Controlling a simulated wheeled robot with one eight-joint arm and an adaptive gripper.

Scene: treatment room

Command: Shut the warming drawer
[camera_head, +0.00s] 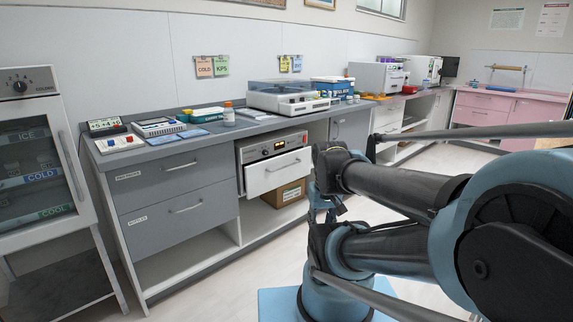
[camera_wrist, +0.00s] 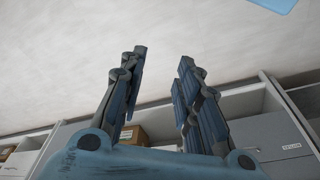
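The warming drawer (camera_head: 277,171) is a white-fronted drawer with a bar handle, below a control panel with a display and knobs (camera_head: 272,146) under the counter. Its front stands out from the unit, so it is open by some amount. My gripper shows in the wrist view (camera_wrist: 158,85) with its two fingers apart and nothing between them. I cannot tell the exact gap from gripper to drawer. The wrist view looks at floor and low cabinets, upside down.
A cardboard box (camera_head: 284,194) sits on the shelf below the drawer. Grey drawers (camera_head: 176,189) stand to its left, and a glass-fronted cabinet (camera_head: 38,165) farther left. The counter (camera_head: 160,150) carries devices and bottles. The floor (camera_head: 225,285) before the cabinets is clear.

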